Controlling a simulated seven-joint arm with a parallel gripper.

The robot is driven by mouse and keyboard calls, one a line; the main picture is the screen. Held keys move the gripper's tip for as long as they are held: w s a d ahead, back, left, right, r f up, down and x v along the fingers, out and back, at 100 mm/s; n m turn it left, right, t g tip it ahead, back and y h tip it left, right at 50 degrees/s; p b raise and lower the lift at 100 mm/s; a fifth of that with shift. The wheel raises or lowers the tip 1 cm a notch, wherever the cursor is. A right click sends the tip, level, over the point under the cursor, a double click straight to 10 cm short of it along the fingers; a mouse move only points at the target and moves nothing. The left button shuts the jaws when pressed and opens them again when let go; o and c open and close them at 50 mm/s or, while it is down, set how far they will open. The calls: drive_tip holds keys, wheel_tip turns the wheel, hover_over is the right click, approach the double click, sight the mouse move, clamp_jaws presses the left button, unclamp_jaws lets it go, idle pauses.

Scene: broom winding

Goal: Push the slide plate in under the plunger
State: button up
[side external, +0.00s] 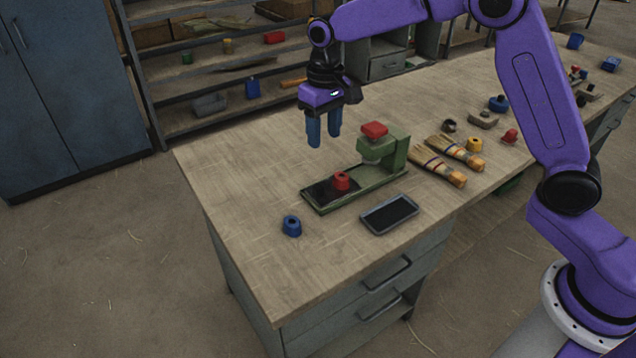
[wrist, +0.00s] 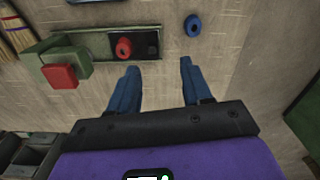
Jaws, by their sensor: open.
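The green press (side external: 393,158) stands on the bench with a red plunger block (side external: 374,130) at its top; both also show at the left of the wrist view (wrist: 60,77). The dark slide plate (side external: 318,193) lies at the press base's near-left end, out from under the plunger; the wrist view shows it too (wrist: 143,50). A red knob or cap (side external: 341,181) sits on the plate. My gripper (side external: 324,139) is open and empty, blue fingers pointing down, above the bench behind the press. In the wrist view its fingertips (wrist: 160,68) are beside the plate, apart from it.
A blue ring-shaped piece (side external: 291,226) lies left of the press. A dark flat tray (side external: 389,214) lies in front of it. Small brooms (side external: 445,168) and a yellow cap (side external: 474,145) lie to the right. The bench's left part is mostly clear.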

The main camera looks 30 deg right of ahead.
drive_tip(key=m, duration=0.2)
hover_over(318, 186)
drive_tip(key=f, duration=0.2)
wheel_tip(318, 186, down, 18)
drive_tip(key=shift+r, duration=0.25)
clamp_jaws()
